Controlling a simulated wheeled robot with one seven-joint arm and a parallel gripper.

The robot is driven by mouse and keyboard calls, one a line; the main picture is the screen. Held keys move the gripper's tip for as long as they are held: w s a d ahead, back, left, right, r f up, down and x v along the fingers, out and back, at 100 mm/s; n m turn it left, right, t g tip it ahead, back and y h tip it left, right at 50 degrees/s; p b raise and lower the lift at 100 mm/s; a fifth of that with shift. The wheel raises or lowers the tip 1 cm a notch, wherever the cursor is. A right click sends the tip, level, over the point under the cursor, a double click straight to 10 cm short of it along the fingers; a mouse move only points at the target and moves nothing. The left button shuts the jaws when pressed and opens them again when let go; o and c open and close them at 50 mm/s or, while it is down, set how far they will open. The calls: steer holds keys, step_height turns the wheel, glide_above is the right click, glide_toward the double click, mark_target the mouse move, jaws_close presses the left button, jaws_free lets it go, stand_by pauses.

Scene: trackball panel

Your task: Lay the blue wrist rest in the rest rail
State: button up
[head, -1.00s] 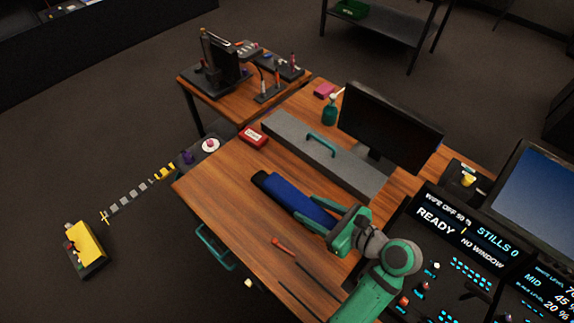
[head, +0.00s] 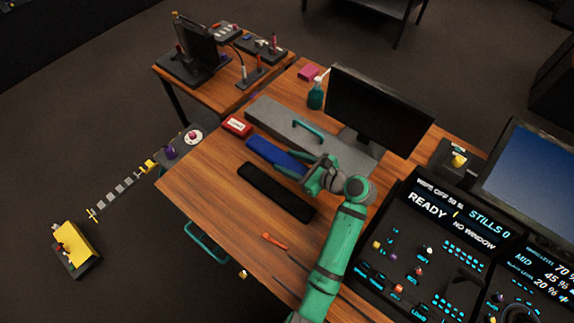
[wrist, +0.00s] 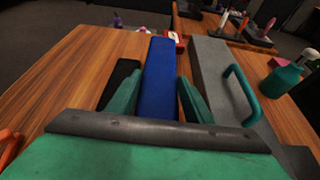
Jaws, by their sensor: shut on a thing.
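The blue wrist rest (head: 272,153) is a long bar in the head view, between a long black strip and the grey box. My gripper (head: 302,168) is shut on its near right end, with one finger on each side. In the wrist view the blue rest (wrist: 159,75) runs straight ahead between the green fingers (wrist: 158,98). The black strip (head: 275,191), which looks like the rest rail, lies bare on the wooden desk, roughly parallel to the rest. I cannot tell whether the rest touches the desk or hangs above it.
The long grey box (head: 275,118) with a green handle (head: 307,130) lies close behind the rest. A red box (head: 237,126) is near its far left end. The monitor (head: 380,108) and control panel (head: 440,245) are to the right.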

mark_target(288, 161)
steer(key=shift+w+a+f, duration=0.15)
steer(key=shift+w+f, duration=0.35)
steer(key=shift+f, duration=0.1)
steer(key=shift+w+a+f, duration=0.15)
steer(key=shift+w+f, duration=0.3)
steer(key=shift+f, duration=0.15)
steer(key=shift+w+f, duration=0.1)
steer(key=shift+f, duration=1.55)
steer(key=o, duration=0.7)
steer(key=shift+f, duration=0.15)
steer(key=o, duration=0.4)
